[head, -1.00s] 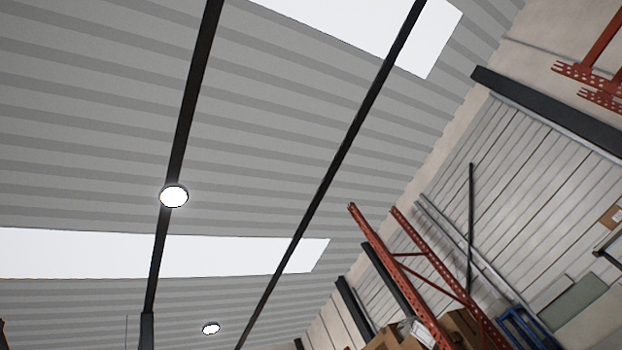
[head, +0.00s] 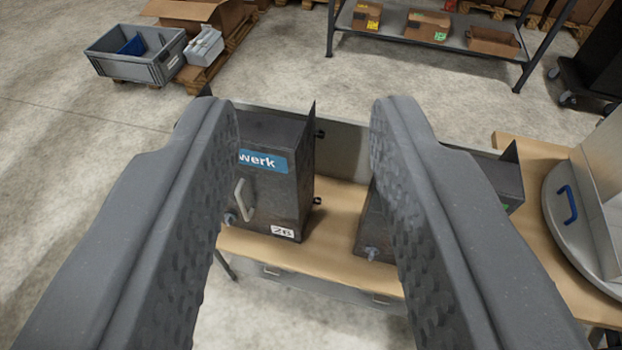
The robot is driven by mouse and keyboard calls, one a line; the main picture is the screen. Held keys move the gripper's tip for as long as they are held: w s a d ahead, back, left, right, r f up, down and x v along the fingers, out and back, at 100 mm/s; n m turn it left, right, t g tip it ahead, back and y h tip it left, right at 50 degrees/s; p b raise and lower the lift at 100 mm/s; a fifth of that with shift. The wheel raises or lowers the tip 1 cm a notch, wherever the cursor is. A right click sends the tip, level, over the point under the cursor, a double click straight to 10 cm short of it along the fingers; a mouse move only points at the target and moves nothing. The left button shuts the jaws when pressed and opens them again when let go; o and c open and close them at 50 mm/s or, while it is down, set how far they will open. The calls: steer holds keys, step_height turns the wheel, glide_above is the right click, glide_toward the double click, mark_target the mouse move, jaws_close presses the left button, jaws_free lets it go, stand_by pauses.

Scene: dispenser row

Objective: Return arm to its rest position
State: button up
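My gripper (head: 302,135) is open in the head view, its two dark grey textured fingers wide apart. Nothing is held between them. Beyond and below the fingers, a dark dispenser box (head: 290,200) stands on a wooden bench (head: 325,250). A second dark box (head: 371,220) stands to the right, mostly hidden behind the right finger.
A metal shelf (head: 390,27) with boxes stands at the back. A round grey-white object with a blue handle (head: 567,204) is at right. Concrete floor is open between bench and shelf.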

step_height(320, 180, up, 7)
steer(key=p, duration=0.6)
steer(key=shift+s+f+p, duration=0.15)
steer(key=shift+s+p, duration=0.05)
steer(key=shift+p, duration=0.15)
stand_by(0.3)
